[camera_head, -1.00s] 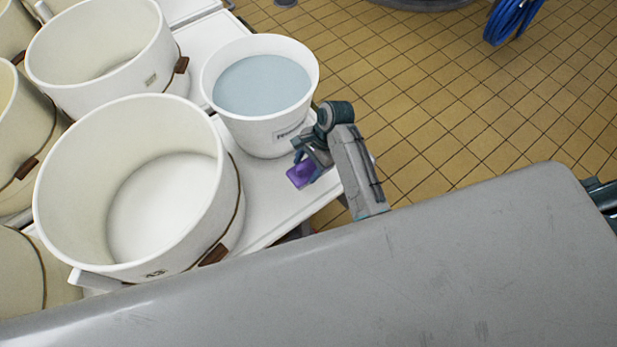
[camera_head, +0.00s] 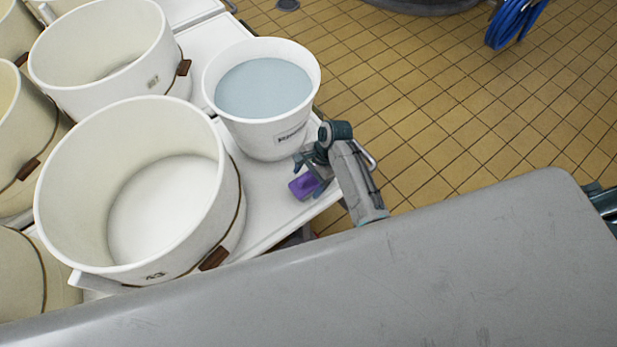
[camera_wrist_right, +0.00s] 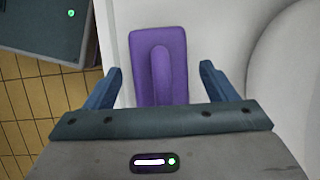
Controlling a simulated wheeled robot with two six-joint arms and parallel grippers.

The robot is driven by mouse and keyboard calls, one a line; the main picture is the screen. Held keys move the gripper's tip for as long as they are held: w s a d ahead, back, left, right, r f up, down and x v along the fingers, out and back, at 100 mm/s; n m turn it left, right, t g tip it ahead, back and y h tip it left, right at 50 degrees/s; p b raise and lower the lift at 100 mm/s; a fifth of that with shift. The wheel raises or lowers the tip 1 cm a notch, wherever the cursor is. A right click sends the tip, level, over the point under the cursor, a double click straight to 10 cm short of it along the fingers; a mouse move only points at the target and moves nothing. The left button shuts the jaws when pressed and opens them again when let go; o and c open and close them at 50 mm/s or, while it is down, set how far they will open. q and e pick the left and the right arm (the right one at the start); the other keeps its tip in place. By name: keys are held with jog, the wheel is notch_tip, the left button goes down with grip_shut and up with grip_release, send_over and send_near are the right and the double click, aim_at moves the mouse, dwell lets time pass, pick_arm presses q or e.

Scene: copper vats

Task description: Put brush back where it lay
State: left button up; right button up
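The purple brush (camera_head: 304,186) lies on the white table (camera_head: 262,213), near its right edge and in front of the white bucket of water. In the right wrist view the brush (camera_wrist_right: 159,62) shows its raised handle rib, and white surface lies around it. My right gripper (camera_head: 308,170) is just above and beside the brush. In the wrist view its two blue fingers (camera_wrist_right: 160,85) stand wide apart on either side of the brush, with gaps between, so it is open and not holding it. My left gripper is not in view.
The bucket of water (camera_head: 262,95) stands close behind the brush. A large white vat (camera_head: 140,190) stands to the left, with more vats beyond. A grey surface (camera_head: 400,270) fills the front.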

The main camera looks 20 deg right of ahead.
jog(key=v, duration=1.2)
jog(key=shift+r, duration=0.1)
jog(key=s+d+f+n+t+h, duration=0.1)
jog(key=s+d+n, duration=0.15)
jog(key=s, duration=0.35)
jog(key=s+d+f+n+t+h, duration=0.1)
jog(key=s+d+n+h, duration=0.1)
jog(key=s+n, duration=0.25)
jog(key=s+d+r+n+t+h, duration=0.1)
jog(key=s+d+r+n, duration=0.1)
jog(key=s+r+n, duration=0.35)
jog(key=s+d+r+n+t+h, duration=0.1)
jog(key=s+d+r+n+h, duration=0.15)
jog(key=s, duration=0.55)
notch_tip(320, 180, down, 28)
jog(key=w+d+y, duration=0.1)
jog(key=w+d, duration=0.1)
jog(key=d, duration=0.1)
jog(key=s+f+g, duration=0.1)
jog(key=s+f, duration=0.7)
jog(key=f, duration=0.3)
jog(key=s+d+f, duration=0.1)
jog(key=s+f, duration=0.8)
jog(key=f, duration=0.1)
jog(key=shift+s+f+m+g, duration=0.25)
jog(key=shift+f+m+g, duration=0.1)
jog(key=shift+m+g, duration=0.05)
